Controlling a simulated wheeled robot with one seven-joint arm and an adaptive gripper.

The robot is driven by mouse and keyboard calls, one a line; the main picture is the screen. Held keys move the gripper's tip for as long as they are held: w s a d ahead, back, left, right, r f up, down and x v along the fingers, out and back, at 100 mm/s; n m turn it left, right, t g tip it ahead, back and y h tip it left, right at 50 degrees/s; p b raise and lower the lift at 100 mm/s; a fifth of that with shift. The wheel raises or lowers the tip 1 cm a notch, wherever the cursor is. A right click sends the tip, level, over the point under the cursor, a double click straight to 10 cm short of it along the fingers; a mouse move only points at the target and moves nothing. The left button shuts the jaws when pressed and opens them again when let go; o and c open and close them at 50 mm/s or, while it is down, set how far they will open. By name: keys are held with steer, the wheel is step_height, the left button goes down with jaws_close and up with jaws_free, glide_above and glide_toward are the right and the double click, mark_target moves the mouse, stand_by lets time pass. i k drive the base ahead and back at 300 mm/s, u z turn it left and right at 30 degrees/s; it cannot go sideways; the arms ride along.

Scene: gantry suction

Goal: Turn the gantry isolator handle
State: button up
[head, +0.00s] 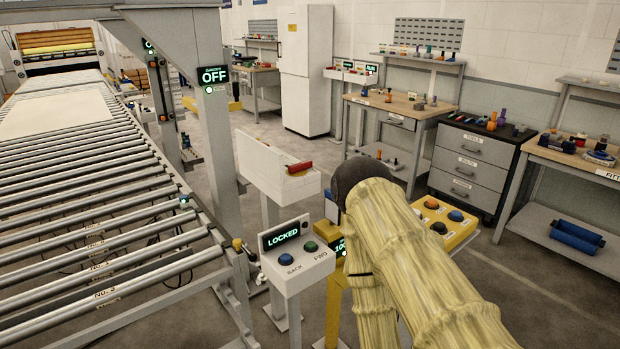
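A red bar-shaped handle (299,167) lies along the top of a white pedestal box (277,178) in the middle of the view. I cannot tell for sure that it is the gantry isolator handle. A black sign on the gantry post (208,120) reads OFF in pale green letters, with small text above. My arm, in a yellow ribbed sleeve, reaches up from the lower right to a dark rounded joint right of the pedestal box. My gripper does not show; it is hidden beyond that joint or out of view.
A roller conveyor (90,205) with a pale sheet (55,117) fills the left. A control post (298,267) reading LOCKED, with a blue and a green button, stands in front. A yellow button box (446,222) is right of my arm. Benches and drawers (471,165) line the wall.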

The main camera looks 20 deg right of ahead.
mark_target(304, 165)
steer(key=z, duration=0.25)
steer(key=k, duration=0.25)
steer(key=u, duration=1)
steer(key=i, duration=1.2)
steer(key=z, duration=0.65)
